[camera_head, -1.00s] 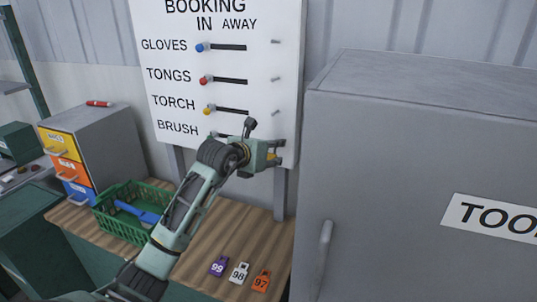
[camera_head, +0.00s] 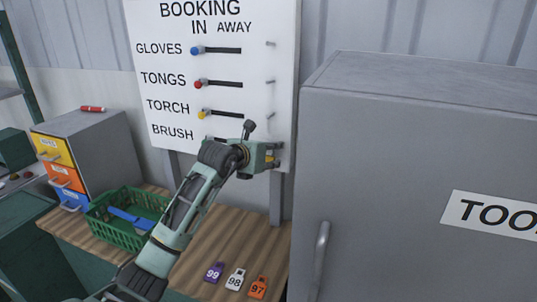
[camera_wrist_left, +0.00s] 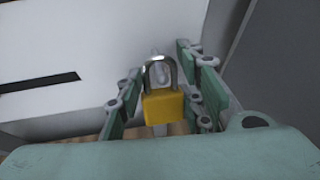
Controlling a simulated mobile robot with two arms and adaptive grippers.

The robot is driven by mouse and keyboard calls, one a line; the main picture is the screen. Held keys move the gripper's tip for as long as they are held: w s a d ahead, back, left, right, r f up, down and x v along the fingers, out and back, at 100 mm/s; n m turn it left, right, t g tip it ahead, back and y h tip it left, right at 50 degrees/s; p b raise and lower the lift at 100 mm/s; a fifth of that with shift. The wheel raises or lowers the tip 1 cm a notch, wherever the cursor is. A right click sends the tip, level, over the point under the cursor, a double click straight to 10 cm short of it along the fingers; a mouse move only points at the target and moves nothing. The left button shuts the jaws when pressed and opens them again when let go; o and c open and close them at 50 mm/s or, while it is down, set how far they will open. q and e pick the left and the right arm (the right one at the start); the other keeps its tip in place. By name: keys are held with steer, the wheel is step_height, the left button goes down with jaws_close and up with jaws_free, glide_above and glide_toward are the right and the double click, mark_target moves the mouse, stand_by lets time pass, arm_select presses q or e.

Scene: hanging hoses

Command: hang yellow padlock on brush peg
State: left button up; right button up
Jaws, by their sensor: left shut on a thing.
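My left gripper (camera_head: 276,157) is at the right edge of the white board, level with the BRUSH row. In the left wrist view its fingers (camera_wrist_left: 160,98) are shut on the yellow padlock (camera_wrist_left: 163,108), which hangs upright with its silver shackle up. A pale peg-like shape shows behind the shackle. I cannot tell whether the shackle is around it or only in front of it. In the head view the gripper hides the BRUSH row's peg, and only a speck of the padlock shows. My right gripper is out of view.
The board (camera_head: 225,75) has pegs on its right side beside the upper rows. A tall grey cabinet (camera_head: 400,110) stands close to the right of my gripper. Below, the wooden bench (camera_head: 185,275) holds a green basket (camera_head: 112,232) and numbered tags (camera_head: 235,279).

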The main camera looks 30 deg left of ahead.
arm_select(q)
steer(key=o, duration=1.4)
steer(key=shift+c, duration=0.2)
steer(key=shift+o, duration=0.3)
steer(key=o, duration=0.7)
steer(key=shift+o, duration=0.2)
steer(key=shift+s, duration=0.15)
steer(key=shift+s+d, duration=0.2)
steer(key=shift+s, duration=0.55)
steer(key=shift+s+d, duration=0.2)
steer(key=shift+s, duration=0.55)
steer(key=s+b, duration=0.1)
steer(key=s, duration=0.1)
steer(key=s+d, duration=0.1)
steer(key=s, duration=0.2)
steer(key=shift+s+d+b, duration=0.2)
steer(key=shift+s+b, duration=0.05)
steer(key=shift+b, duration=0.15)
